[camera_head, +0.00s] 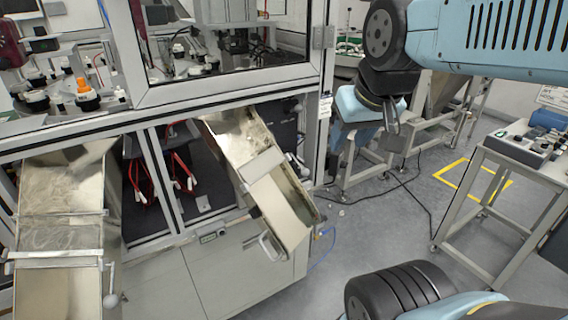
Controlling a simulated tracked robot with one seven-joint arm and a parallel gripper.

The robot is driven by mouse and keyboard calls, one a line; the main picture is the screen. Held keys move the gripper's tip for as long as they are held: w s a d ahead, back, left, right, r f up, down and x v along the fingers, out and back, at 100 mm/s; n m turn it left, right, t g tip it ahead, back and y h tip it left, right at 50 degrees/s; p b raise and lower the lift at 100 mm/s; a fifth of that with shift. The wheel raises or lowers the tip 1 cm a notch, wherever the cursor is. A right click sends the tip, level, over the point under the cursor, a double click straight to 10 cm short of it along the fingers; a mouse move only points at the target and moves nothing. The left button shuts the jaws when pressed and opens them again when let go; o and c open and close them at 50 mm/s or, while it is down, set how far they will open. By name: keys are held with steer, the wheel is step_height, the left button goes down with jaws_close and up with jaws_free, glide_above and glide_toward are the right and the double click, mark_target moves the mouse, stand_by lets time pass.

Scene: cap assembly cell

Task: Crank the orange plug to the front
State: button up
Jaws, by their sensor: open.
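The orange plug (83,86) stands upright at the far left of the head view, on a white and black round fitting (87,101). It is on the machine's deck, among several similar black and white fittings. My gripper (392,116) is at the upper centre right, below the dark wrist joint, in front of the floor to the right of the machine. It is far from the plug, and only part of its dark fingers shows. It is open, and nothing is seen between the fingers.
The machine's metal frame (230,88) and window stand between my gripper and the deck. Two metal chutes, left (60,190) and middle (285,205), slope out below. A small table (515,165) stands right. Floor between is mostly clear, with cables.

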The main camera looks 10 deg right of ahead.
steer(key=shift+d, duration=0.2)
steer(key=o, duration=0.3)
steer(key=shift+w+d, duration=0.2)
steer(key=shift+w, duration=0.15)
steer(key=o, duration=0.7)
steer(key=w+d+f+n+t+h, duration=0.1)
steer(key=w+d+f+n, duration=0.1)
steer(key=w, duration=0.5)
steer(key=w+d+f+n+t+h, duration=0.1)
steer(key=w+d+n, duration=0.3)
steer(key=w, duration=0.3)
steer(key=shift+w+d+f+n+t, duration=0.15)
steer(key=shift+d+f+n+t, duration=0.15)
steer(key=shift+d+f+n, duration=0.15)
steer(key=w+d+f+n+t, duration=0.2)
steer(key=w+d+f+n, duration=0.2)
steer(key=w+f+n, duration=0.5)
steer(key=n+t+y, duration=0.2)
steer(key=n+y, duration=0.9)
steer(key=n, duration=0.5)
glide_toward(297, 170)
steer(key=x, duration=1.1)
steer(key=shift+w+a+f, duration=0.1)
steer(key=shift+w+f, duration=0.1)
steer(key=shift+c, duration=0.2)
steer(key=c, duration=0.9)
